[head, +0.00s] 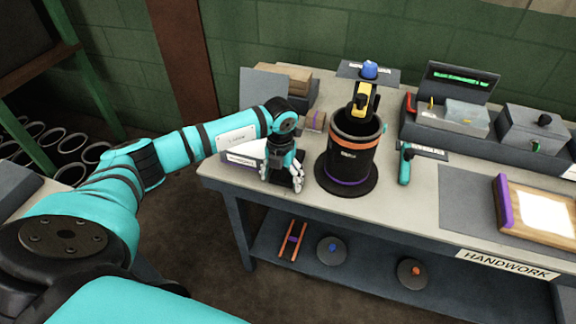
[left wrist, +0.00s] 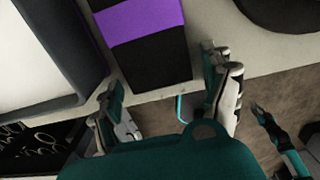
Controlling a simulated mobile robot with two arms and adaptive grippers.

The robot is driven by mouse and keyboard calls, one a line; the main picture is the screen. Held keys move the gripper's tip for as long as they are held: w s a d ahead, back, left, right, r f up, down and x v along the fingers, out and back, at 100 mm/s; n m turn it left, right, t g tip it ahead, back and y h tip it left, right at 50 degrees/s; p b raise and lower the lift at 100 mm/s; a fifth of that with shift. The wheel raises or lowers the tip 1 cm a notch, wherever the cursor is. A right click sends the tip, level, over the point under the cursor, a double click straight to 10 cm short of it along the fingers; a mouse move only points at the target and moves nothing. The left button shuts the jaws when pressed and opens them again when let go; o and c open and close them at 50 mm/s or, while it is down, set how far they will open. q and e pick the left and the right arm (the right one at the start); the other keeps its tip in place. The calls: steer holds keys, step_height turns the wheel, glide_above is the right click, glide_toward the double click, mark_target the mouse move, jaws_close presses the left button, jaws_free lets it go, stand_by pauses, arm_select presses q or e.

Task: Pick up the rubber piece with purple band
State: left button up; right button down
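The rubber piece (left wrist: 147,68), black with a purple band, stands out at the top of the left wrist view. My left gripper (left wrist: 172,92) is open, with one finger on each side of the piece's near end. I cannot tell whether the fingers touch it. In the head view my left gripper (head: 284,184) points down at the table's front edge, just left of the black cylinder. There the hand mostly hides the piece.
A black cylinder (head: 346,168) with orange and purple bands stands on a round base, holding a yellow tool (head: 362,100). A teal tool (head: 405,165) lies to its right. A white-filled tray (left wrist: 40,55) is close left of the piece. Below is a shelf (head: 370,265).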

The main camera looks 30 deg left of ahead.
arm_select(q)
steer(key=c, duration=1.1)
steer(key=shift+o, duration=0.2)
steer(key=shift+w, duration=0.1)
